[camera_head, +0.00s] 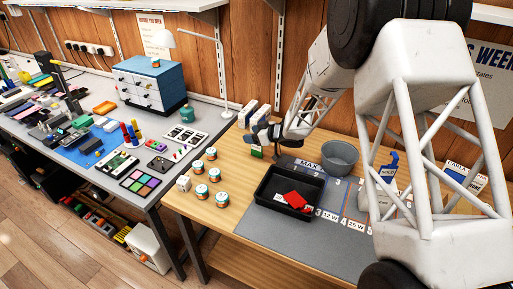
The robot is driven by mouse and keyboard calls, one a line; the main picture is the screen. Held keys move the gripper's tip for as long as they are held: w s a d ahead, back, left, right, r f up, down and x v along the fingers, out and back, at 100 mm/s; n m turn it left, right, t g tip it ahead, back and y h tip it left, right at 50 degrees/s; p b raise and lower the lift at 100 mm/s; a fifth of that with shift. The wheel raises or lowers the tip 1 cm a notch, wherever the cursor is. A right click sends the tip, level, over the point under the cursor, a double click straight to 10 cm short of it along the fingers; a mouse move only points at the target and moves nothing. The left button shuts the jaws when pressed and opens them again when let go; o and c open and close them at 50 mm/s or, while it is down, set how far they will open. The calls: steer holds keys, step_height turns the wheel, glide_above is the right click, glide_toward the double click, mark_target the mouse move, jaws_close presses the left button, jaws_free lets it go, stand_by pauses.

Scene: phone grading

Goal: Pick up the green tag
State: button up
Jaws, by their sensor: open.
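My gripper (262,139) is open above the back left part of the wooden table. A small green piece (257,153) shows just below the fingers, close to white-topped items. It may be the green tag, but it is too small and partly covered to tell. I cannot tell whether the fingers touch it. No other green piece that is clearly a tag stands out.
A black tray (262,190) holding red pieces stands on a grey mat (262,232). Several small jars (201,192) stand left of it. A grey bowl (340,157) is behind it. A crowded workbench with a blue-topped drawer unit (150,69) is at left.

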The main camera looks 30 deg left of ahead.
steer(key=shift+c, duration=0.2)
stand_by(0.3)
jaws_close()
